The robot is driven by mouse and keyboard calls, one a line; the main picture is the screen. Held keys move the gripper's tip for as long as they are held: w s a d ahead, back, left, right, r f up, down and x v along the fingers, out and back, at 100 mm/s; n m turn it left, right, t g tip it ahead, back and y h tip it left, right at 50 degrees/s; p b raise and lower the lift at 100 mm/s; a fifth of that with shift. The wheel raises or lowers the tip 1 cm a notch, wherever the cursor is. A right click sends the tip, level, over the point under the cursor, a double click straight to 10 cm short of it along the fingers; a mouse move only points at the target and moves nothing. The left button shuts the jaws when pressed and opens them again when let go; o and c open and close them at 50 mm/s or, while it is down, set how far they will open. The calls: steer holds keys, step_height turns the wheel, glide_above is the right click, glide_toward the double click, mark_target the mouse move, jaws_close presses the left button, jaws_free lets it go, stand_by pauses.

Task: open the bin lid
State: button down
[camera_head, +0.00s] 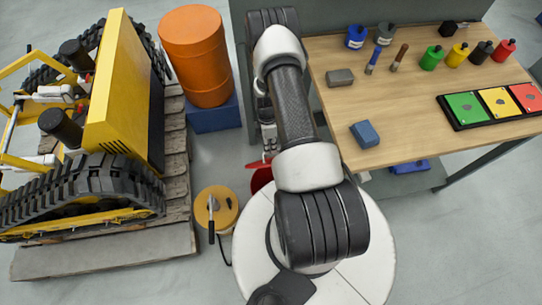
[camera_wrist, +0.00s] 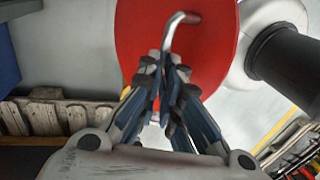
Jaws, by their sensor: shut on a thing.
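The red bin lid (camera_wrist: 135,35) fills the upper middle of the wrist view. A bent metal handle (camera_wrist: 181,19) stands out from it. My gripper (camera_wrist: 163,68) is shut on the lower end of this handle, and its fingers hide where they meet it. In the head view, red parts of the bin (camera_head: 261,180) show on the floor between the orange barrel and my white base. My gripper (camera_head: 268,155) is just above them, small and partly hidden by my arm. I cannot tell how far the lid is raised.
A yellow tracked carrier (camera_head: 125,90) stands at the left. An orange barrel (camera_head: 197,60) stands on a blue block (camera_head: 215,115). A wooden workbench (camera_head: 440,75) with bottles and coloured trays is at the right.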

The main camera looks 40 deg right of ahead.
steer(key=w+d+f+g+y+b, duration=0.1)
steer(key=w+d+f+g+b, duration=0.1)
steer(key=w+d, duration=0.3)
steer(key=shift+w+b, duration=0.3)
steer(key=shift+w, duration=1.3)
steer(key=c, duration=2.3)
jaws_free()
steer(key=o, duration=0.6)
steer(key=shift+d+f, duration=0.1)
steer(key=shift+w+r, duration=0.15)
steer(key=shift+r, duration=0.05)
steer(key=v, duration=1.2)
steer(key=shift+w+d, duration=0.2)
steer(key=shift+d, duration=0.1)
steer(key=shift+f, duration=0.1)
